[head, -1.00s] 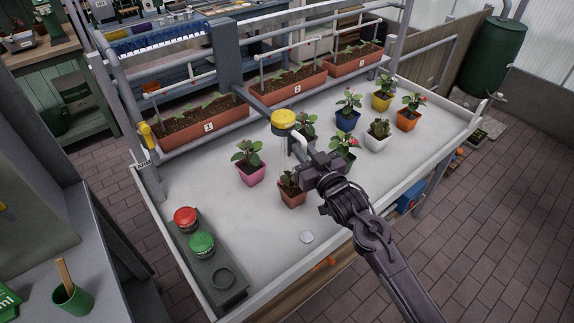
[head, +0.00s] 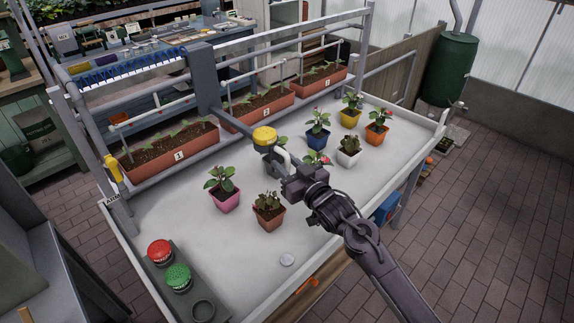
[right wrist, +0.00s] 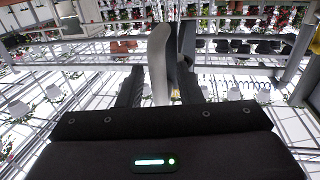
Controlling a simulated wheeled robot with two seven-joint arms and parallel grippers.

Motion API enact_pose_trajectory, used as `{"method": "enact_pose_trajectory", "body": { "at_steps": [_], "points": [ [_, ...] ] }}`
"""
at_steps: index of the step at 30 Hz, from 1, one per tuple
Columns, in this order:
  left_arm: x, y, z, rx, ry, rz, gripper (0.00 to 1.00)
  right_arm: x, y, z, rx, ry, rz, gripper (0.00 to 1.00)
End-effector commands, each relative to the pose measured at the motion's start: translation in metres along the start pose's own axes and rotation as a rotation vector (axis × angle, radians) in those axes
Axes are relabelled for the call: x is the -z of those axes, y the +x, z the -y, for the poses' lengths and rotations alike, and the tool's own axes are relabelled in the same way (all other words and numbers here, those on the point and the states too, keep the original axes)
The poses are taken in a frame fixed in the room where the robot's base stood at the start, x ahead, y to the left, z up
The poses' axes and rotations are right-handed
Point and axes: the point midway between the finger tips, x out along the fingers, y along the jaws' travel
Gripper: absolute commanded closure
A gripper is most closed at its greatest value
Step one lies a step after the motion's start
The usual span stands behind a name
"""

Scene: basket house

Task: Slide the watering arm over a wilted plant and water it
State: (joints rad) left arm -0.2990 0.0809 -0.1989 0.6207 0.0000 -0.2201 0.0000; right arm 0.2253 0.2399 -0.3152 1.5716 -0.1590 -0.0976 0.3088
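The watering arm has a yellow-capped head (head: 264,135) and a pale curved handle (head: 286,158), and hangs over the white table. My right gripper (head: 287,176) is at this handle; in the right wrist view the handle (right wrist: 159,62) runs between the two fingers, which appear closed on it. A drooping, brownish plant in a terracotta pot (head: 268,217) stands in front of the head. Another brownish plant stands in a white pot (head: 349,157) to the right. A pot behind the gripper is mostly hidden. My left gripper is not in view.
Leafy plants stand in pink (head: 226,201), blue (head: 317,141), yellow (head: 349,119) and orange (head: 376,135) pots. A red button (head: 160,252) and a green button (head: 178,277) sit on a box at the front left. Numbered planters (head: 170,150) line the back.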

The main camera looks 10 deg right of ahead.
Motion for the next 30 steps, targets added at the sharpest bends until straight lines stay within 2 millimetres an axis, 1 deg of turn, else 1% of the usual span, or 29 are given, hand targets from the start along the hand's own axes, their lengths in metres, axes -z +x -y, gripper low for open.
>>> {"method": "enact_pose_trajectory", "body": {
  "at_steps": [5,8,11,18,21,25,30],
  "points": [
    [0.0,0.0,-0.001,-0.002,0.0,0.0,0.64,-0.001,0.0,0.0,0.0,0.0,0.001,0.68],
    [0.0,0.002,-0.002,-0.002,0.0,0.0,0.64,-0.002,-0.005,0.0,0.0,0.0,0.001,0.68],
    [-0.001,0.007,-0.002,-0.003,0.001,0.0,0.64,-0.004,-0.017,0.0,0.0,0.0,0.001,0.68],
    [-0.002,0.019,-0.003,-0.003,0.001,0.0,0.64,-0.003,-0.056,0.0,0.0,-0.001,0.001,0.68],
    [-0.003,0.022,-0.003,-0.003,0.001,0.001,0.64,-0.003,-0.069,0.0,0.0,-0.001,0.001,0.68],
    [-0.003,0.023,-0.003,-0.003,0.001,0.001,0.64,-0.001,-0.077,0.0,0.0,-0.001,0.001,0.68],
    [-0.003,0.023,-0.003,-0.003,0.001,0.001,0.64,0.0,-0.078,0.0,0.0,0.0,0.001,0.68]
  ]
}}
